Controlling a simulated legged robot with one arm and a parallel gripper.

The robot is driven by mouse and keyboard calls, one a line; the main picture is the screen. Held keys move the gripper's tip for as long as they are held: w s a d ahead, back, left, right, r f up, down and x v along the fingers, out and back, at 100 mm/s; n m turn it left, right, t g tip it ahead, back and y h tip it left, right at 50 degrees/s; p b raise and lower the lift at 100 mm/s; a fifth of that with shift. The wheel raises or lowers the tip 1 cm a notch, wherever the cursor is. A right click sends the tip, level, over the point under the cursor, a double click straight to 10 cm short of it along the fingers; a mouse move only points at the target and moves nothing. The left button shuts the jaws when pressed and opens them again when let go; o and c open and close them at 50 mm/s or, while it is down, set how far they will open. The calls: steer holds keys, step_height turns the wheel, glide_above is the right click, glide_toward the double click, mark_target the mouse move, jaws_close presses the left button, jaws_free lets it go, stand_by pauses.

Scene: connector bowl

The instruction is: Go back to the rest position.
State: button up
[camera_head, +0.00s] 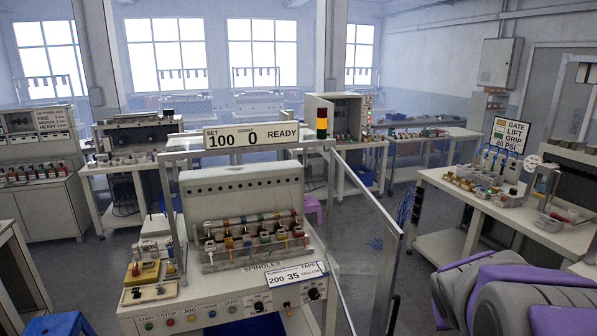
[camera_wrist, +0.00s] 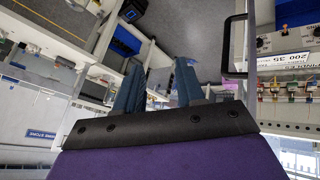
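My gripper (camera_wrist: 158,88) shows in the wrist view, with two dark blue fingers standing apart and nothing between them. Grey floor and pale furniture show behind the fingers, which appear to touch nothing. The wrist picture is tilted, with the bench machine at its right edge. In the head view my purple and grey arm is folded at the lower right, and the fingertips cannot be made out there.
A winding machine (camera_head: 240,190) with a row of spindles stands in front. Its clear guard door (camera_head: 365,225) is swung open to the right. A bench (camera_head: 440,184) with bowls and small parts stands at right. A blue stool (camera_head: 58,324) is at lower left. Floor shows between benches.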

steer(key=s+a+f+g+y, duration=0.1)
steer(key=s+a+f+g, duration=0.1)
steer(key=s+a, duration=0.4)
steer(key=s+a+f+n+g+y, duration=0.1)
steer(key=s+a, duration=0.5)
steer(key=s, duration=0.7)
steer(key=s+a+f+g+y+b, duration=0.1)
steer(key=s+a+f+g+y, duration=0.1)
steer(key=s+a, duration=0.4)
steer(key=s+f+g, duration=0.1)
steer(key=s+g, duration=0.1)
steer(key=s, duration=0.2)
steer(key=shift+a+f+n+y, duration=0.25)
steer(key=shift+f+n+y, duration=0.05)
steer(key=shift+y, duration=0.1)
